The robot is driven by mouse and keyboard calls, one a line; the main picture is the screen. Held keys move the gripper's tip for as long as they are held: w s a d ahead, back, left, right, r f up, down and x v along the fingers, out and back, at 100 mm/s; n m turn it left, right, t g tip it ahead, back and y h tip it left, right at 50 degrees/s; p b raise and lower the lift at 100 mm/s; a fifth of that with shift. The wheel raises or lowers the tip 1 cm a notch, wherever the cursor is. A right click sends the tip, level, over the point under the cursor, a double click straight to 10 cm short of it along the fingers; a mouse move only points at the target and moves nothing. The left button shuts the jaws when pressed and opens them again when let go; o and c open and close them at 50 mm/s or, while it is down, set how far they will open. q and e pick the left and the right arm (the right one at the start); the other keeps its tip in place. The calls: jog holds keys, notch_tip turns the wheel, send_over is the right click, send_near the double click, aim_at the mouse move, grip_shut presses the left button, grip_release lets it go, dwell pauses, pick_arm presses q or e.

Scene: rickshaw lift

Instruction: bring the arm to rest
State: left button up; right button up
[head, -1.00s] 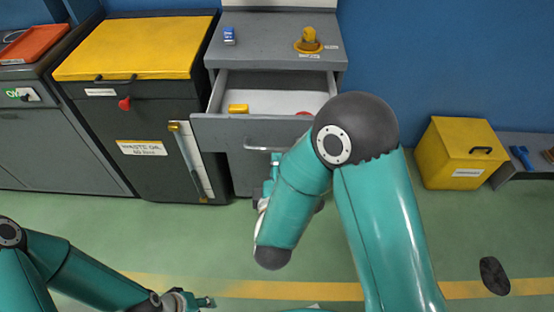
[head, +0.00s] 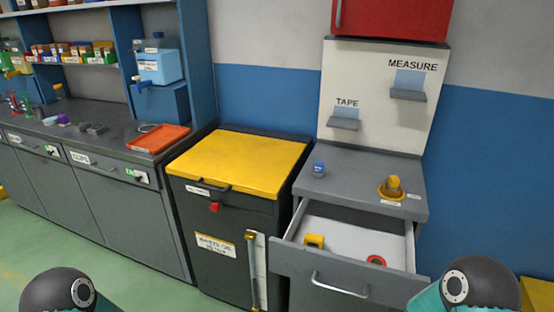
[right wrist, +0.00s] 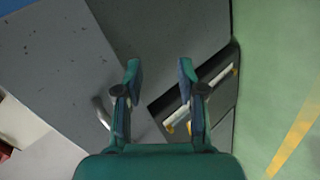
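My right gripper (right wrist: 160,85) is open and empty in the right wrist view, with its two fingers apart. Behind it is the grey front of the open drawer (right wrist: 60,60), with its handle at the left. In the head view only the dark elbow of my right arm (head: 480,285) shows at the bottom right, left of the wall's lower corner. The dark elbow of my left arm (head: 62,292) shows at the bottom left. My left gripper is out of view.
The drawer (head: 340,283) stands open, holding a yellow item (head: 314,241) and a red ring-shaped item (head: 376,260). A yellow-lidded bin (head: 240,165) stands beside it. A long workbench (head: 100,205) runs along the left. Green floor (head: 130,275) is clear before the bench.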

pick_arm(q)
notch_tip(320, 180, up, 2)
jog(key=shift+r+p, duration=0.25)
jog(key=shift+p, duration=0.45)
pick_arm(e)
jog(key=s+a+f+m+g+y, duration=0.4)
jog(key=s+a+m, duration=0.2)
jog(key=s, duration=0.2)
jog(key=s+a+f+m+g+y, duration=0.3)
jog(key=s+a+m+g+y, duration=0.1)
jog(key=s, duration=0.4)
jog(key=shift+a+f+m+g, duration=0.35)
jog(key=shift+a+m+g, duration=0.15)
jog(key=shift+a+m, duration=0.5)
jog(key=shift+s+d, duration=0.1)
jog(key=shift+d, duration=0.05)
pick_arm(q)
jog(key=shift+s, duration=0.15)
pick_arm(e)
jog(key=shift+s+f, duration=0.1)
